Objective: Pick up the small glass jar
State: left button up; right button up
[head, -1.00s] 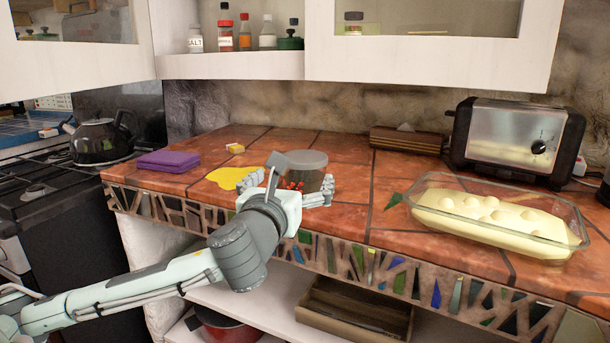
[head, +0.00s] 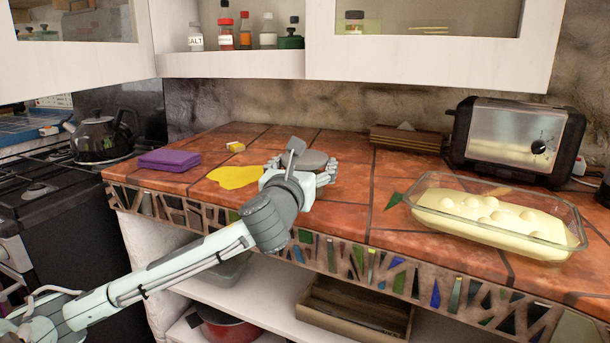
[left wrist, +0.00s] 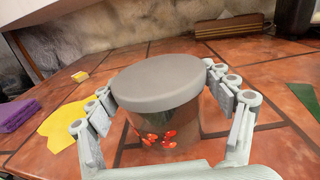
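The small glass jar (left wrist: 165,115) has a wide grey lid and red bits inside. It stands upright on the tiled counter. In the head view mainly its lid (head: 314,160) shows, and my left gripper hides most of the rest. My left gripper (head: 302,166) is open around the jar. In the left wrist view one finger is on each side of it, with the tips close to the lid's edge; I cannot tell whether they touch it. My right gripper is not in view.
A yellow patch (head: 232,177), a purple cloth (head: 169,160) and a small yellow box (head: 236,146) lie to the left. A glass dish (head: 570,237) of pale food and a toaster (head: 515,140) stand to the right. White cabinets (head: 430,60) overhang the back.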

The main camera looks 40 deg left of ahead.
pick_arm(q)
jog(key=c, duration=0.7)
jog(key=shift+c, duration=0.7)
jog(key=shift+r, duration=0.15)
